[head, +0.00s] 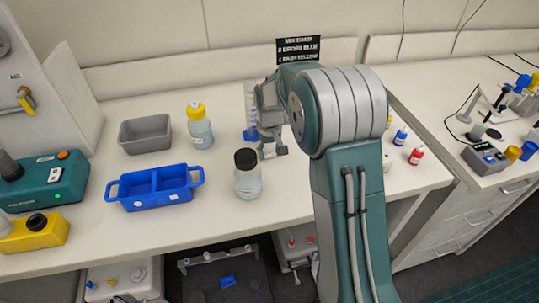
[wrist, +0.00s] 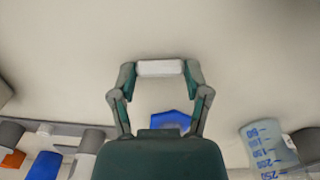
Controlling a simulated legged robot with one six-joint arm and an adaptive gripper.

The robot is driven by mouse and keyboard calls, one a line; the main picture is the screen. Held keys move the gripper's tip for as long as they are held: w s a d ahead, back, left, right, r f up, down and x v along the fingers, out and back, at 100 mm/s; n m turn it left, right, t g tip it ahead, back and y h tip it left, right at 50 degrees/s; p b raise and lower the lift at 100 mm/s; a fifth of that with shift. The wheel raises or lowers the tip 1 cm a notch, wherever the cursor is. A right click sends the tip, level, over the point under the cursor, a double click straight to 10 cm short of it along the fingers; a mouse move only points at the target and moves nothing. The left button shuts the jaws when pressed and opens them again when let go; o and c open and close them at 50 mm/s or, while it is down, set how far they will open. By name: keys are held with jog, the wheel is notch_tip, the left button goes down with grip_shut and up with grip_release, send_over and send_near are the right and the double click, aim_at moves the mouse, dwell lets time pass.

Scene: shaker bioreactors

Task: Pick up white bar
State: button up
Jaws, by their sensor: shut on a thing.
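The white bar (wrist: 160,68) is a small pale block in the wrist view. It spans the gap between my two fingertips, and both touch its ends. My gripper (wrist: 160,70) is shut on it. In the head view my gripper (head: 268,120) is above the bench, right of the clear bottle with the black cap. The bar cannot be made out there, where my gripper and arm block the view.
A black-capped bottle (head: 247,175) stands close left of my gripper. A blue-based cylinder (head: 250,104) is just behind it. A blue tray (head: 155,188), grey bin (head: 145,134) and yellow-capped bottle (head: 199,128) stand further left. Small blue-capped (head: 400,135) and red-capped bottles (head: 416,156) stand right.

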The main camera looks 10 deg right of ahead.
jog(key=shift+r, duration=0.35)
notch_tip(320, 180, up, 2)
jog(key=shift+r, duration=0.1)
jog(key=s+r, duration=1)
jog(key=s, duration=0.4)
dwell(0.4)
